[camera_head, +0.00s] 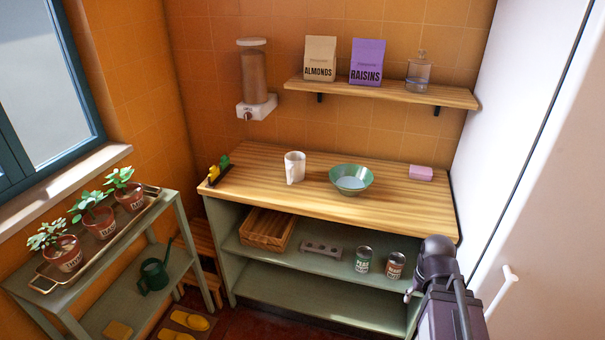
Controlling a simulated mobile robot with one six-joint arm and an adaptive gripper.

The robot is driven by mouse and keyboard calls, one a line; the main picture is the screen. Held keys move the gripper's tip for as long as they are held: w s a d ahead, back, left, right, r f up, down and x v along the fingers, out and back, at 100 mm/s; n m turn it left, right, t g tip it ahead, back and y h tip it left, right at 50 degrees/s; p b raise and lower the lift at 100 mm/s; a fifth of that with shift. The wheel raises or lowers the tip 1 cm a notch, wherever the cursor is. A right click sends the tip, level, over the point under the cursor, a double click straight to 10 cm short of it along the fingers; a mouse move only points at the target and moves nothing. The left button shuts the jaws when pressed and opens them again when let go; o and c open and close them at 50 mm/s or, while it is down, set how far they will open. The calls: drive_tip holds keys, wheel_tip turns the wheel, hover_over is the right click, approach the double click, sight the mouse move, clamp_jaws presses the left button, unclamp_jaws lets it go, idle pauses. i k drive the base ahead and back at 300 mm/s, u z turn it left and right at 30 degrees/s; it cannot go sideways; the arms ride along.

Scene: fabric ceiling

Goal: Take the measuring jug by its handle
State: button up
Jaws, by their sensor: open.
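The measuring jug (294,168) looks white and stands upright on the wooden counter (250,160), left of the green bowl. Its handle is too small to make out clearly. My gripper (411,291) is at the lower right, in front of the counter's right end and below its top. It is seen small and partly hidden by my arm. It is open, far from the jug and touching nothing that I can see.
A green bowl (352,180) stands right of the jug, and a pink block (421,173) lies farther right. A small dark rack (219,171) is at the counter's left end. A wall shelf (390,91) with bags hangs above. Bare counter surrounds the jug.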

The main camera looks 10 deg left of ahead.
sight(294, 170)
drive_tip(key=u, duration=0.1)
drive_tip(key=i, duration=0.95)
drive_tip(key=z, duration=0.05)
